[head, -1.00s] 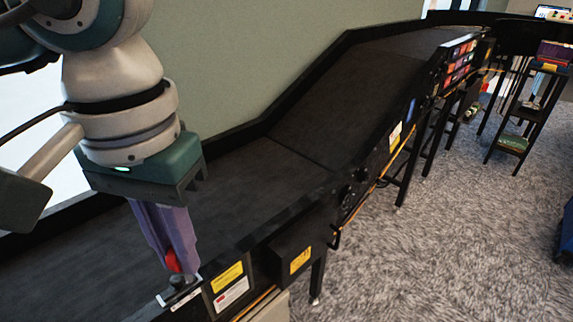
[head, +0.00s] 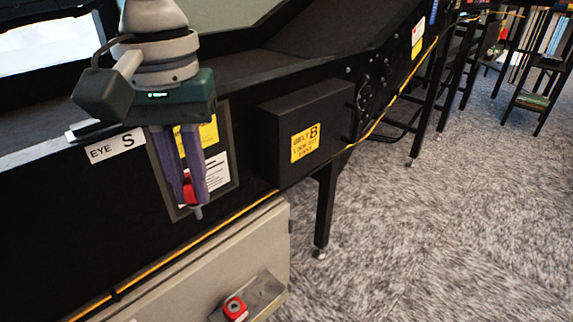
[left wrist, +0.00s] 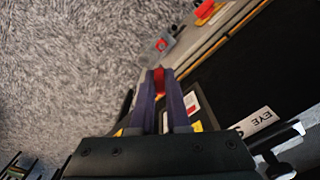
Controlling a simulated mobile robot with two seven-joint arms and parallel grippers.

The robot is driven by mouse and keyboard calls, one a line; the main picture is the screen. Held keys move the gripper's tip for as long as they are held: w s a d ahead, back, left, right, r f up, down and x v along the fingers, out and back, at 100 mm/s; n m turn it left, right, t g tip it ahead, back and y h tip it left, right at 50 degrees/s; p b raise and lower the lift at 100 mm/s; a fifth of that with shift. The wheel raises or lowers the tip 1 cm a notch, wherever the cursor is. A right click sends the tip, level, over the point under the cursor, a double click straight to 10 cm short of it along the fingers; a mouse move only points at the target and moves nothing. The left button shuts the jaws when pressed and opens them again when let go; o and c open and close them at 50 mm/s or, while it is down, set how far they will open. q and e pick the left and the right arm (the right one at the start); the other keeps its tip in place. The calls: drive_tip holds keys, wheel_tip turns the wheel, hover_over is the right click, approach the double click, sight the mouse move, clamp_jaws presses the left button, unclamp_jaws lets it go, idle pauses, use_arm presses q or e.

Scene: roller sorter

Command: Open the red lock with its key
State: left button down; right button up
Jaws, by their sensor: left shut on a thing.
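My left gripper (head: 192,198) points down in front of the conveyor's side, its purple fingers shut on a small red key (head: 187,188). A short grey tip shows below the fingers. The key also shows red between the fingertips in the left wrist view (left wrist: 159,80). The red lock (head: 235,308) sits on a grey metal bracket (head: 262,294) on the beige cabinet, low in the head view. It is below and to the right of the gripper, apart from the key. In the left wrist view, a small red lock (left wrist: 161,45) shows beyond the fingertips. My right gripper is not in view.
A black box with a yellow "BELT B" label (head: 305,142) juts from the conveyor side, right of my gripper. An orange cord (head: 230,216) runs along the lower edge. A conveyor leg (head: 326,205) stands right of the cabinet (head: 190,275). Carpet to the right is open.

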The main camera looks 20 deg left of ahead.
use_arm(q)
drive_tip(key=shift+w+a+f+n+b, duration=0.45)
drive_tip(key=shift+w+f+b, duration=0.3)
drive_tip(key=shift+f+b, duration=4.5)
drive_tip(key=shift+w+a+f+n+b, duration=0.4)
drive_tip(key=shift+w+f+b, duration=0.4)
drive_tip(key=shift+f+b, duration=4.35)
drive_tip(key=shift+w+a+f+n+b, duration=0.4)
drive_tip(key=shift+w+f+b, duration=0.35)
drive_tip(key=shift+f+b, duration=4.5)
drive_tip(key=shift+f, duration=0.2)
drive_tip(key=shift+f, duration=0.35)
drive_tip(key=shift+d+f+b, duration=0.1)
drive_tip(key=shift+f+b, duration=0.5)
drive_tip(key=shift+f, duration=0.25)
drive_tip(key=shift+f, duration=0.3)
